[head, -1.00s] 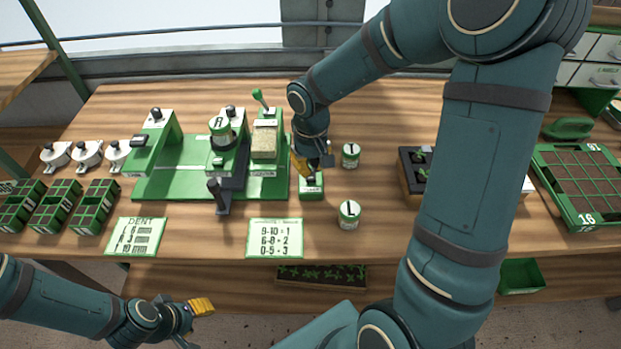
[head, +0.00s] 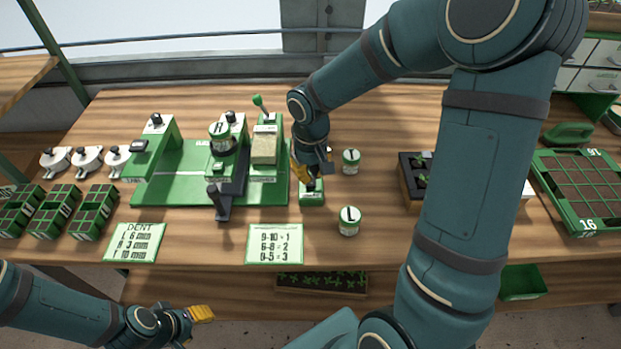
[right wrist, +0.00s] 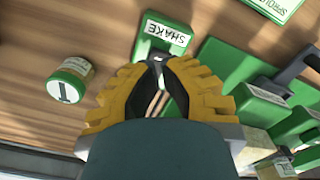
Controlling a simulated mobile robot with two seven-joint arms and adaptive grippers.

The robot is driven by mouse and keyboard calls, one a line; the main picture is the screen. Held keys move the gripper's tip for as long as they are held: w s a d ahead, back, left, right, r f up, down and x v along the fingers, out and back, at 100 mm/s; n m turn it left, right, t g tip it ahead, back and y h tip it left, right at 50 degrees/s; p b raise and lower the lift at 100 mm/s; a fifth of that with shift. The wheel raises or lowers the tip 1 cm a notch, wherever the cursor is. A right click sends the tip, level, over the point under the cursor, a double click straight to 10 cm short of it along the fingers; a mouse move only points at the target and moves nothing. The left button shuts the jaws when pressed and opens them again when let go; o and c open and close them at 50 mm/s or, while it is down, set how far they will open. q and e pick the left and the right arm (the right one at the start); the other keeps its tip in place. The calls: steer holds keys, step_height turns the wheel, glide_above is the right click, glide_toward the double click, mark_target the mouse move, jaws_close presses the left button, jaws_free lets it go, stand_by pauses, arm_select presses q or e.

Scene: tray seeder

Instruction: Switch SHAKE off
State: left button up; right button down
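The SHAKE box (head: 311,199) is a small green block with a white label, on the table right of the seeder. The right wrist view shows its label SHAKE (right wrist: 167,33) clearly. My right gripper (head: 305,174) is just above and behind the box. In the right wrist view its yellow fingertips (right wrist: 160,64) come together close to the box's edge; nothing is clearly held. A dark piece shows between the fingers, but I cannot tell whether it is the switch, nor its position. My left gripper (head: 201,313) is low in front of the table, far from the box; its opening is unclear.
The green seeder (head: 172,190) with a dark handle (head: 220,203) stands left of the box. Jar T (head: 351,161) and jar L (head: 349,221) stand to its right. A card (head: 274,244) lies in front. Bare wood separates the jars from the seedling tray.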

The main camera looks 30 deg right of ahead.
mark_target(311, 185)
steer(key=shift+f+b, duration=1.5)
steer(key=shift+f, duration=0.3)
stand_by(1.4)
steer(key=shift+r, duration=0.1)
steer(key=shift+r+p, duration=2.7)
steer(key=shift+r, duration=0.75)
